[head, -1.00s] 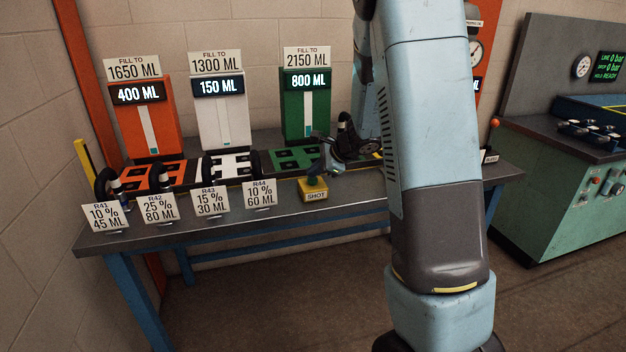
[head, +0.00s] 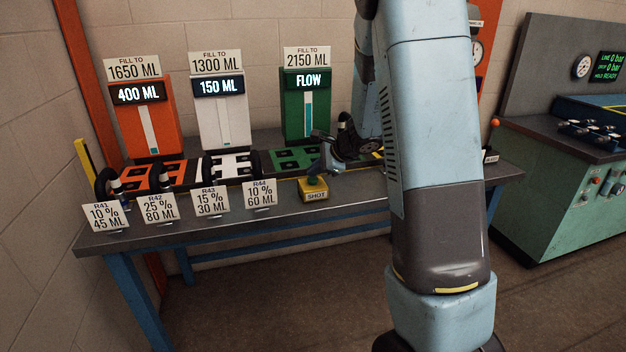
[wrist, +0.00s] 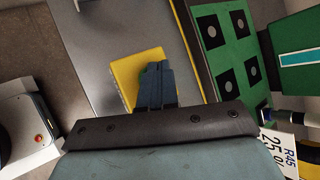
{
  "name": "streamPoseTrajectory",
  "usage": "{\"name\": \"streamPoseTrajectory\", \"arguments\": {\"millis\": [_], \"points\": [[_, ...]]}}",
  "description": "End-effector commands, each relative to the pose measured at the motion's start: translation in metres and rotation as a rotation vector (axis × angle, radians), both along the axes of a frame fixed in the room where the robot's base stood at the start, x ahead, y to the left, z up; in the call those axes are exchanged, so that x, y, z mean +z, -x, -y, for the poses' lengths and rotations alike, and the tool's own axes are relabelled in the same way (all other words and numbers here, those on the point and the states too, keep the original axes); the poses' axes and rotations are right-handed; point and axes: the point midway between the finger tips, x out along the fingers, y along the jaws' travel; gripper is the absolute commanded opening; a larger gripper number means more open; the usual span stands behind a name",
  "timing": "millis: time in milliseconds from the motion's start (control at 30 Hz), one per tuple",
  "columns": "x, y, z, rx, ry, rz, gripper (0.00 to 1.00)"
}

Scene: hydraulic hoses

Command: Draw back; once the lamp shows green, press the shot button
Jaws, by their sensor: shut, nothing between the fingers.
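The yellow box marked SHOT (head: 313,195) stands at the bench's front edge, with the green shot button (head: 314,182) on top. My gripper (head: 316,174) is shut and empty, its fingertips down on the button and seeming to touch it. In the wrist view the shut fingers (wrist: 155,88) cover most of the button above the yellow box (wrist: 126,70). The green tank (head: 306,112) behind shows FLOW on its display, under a card reading FILL TO 2150 ML. I cannot pick out a separate lamp.
The orange tank (head: 145,122) shows 400 ML and the white tank (head: 219,118) shows 150 ML. Cards R41 to R44 and black hose ends (head: 108,183) line the bench front (head: 230,228). A green console (head: 570,170) stands at right. My arm hides the bench's right part.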

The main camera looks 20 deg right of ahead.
Motion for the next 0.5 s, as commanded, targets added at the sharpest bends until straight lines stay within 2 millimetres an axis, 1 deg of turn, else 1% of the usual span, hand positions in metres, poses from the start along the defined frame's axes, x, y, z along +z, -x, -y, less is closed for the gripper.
{"name": "streamPoseTrajectory", "arguments": {"millis": [200,500], "points": [[0.0098,-0.0002,0.0003,0.0,0.0,0.001,0.0],[0.0106,-0.0001,0.0003,0.0,0.0,0.0,0.0]]}}
